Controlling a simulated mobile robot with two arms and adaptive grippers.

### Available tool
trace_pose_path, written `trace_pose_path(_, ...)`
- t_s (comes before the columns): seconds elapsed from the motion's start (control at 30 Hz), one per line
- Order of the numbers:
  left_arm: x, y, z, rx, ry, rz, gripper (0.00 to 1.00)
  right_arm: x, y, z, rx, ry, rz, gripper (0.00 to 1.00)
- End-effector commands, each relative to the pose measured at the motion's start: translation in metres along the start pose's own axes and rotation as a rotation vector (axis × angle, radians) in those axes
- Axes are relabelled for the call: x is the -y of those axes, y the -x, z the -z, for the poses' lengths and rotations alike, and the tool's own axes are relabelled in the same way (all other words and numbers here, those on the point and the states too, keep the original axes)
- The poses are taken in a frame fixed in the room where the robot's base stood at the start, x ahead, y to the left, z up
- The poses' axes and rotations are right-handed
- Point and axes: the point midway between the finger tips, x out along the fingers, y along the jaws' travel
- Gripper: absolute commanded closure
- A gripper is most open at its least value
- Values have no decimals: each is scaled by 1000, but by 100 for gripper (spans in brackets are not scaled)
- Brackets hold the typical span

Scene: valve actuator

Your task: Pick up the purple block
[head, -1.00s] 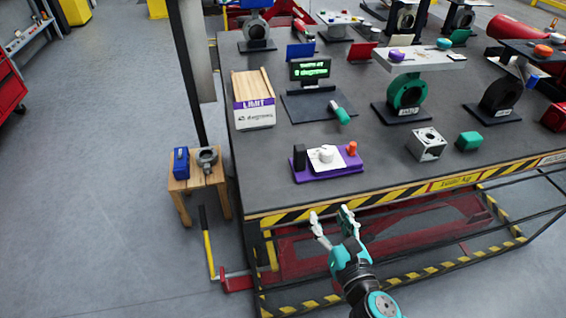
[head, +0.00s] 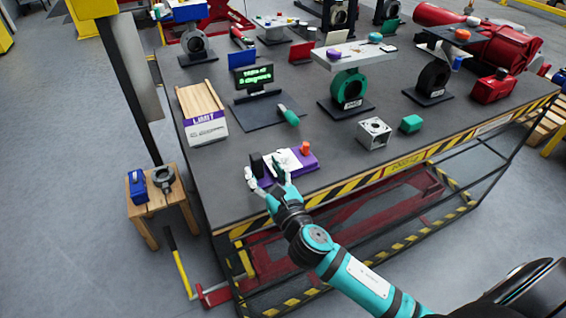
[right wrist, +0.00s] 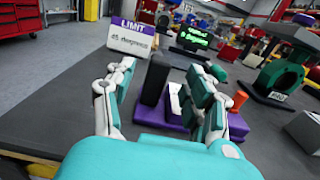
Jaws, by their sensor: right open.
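The purple block (head: 309,161) is a flat base on the near edge of the grey table. It carries a black post (head: 257,163), a white part and an orange knob (head: 305,148). My right gripper (head: 266,176) is open over the block's near left side and partly covers it. In the right wrist view, the black post (right wrist: 155,80) shows between the open fingers (right wrist: 160,88), and the purple base (right wrist: 238,126) shows beyond the right finger. I cannot tell whether the fingers touch it. My left gripper is not in view.
A LIMIT box (head: 203,128) and a lit display (head: 254,77) stand behind. A wooden stool (head: 148,207) stands left of the table. Bare table lies in front of the LIMIT box.

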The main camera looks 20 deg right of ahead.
Motion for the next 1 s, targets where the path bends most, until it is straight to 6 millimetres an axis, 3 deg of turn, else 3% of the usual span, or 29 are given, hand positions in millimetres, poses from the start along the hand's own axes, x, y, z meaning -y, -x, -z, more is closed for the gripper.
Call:
trace_pose_path(0.2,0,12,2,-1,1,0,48,0,-30,-11,3,-2,2,46)
trace_pose_path(0.33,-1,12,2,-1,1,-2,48,0,-45,-8,0,-2,0,46)
trace_pose_path(0.63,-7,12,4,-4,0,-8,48,0,-51,-7,-1,-1,0,46)
trace_pose_path(1.0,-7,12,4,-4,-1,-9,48,0,-50,-6,-1,-1,-1,93)
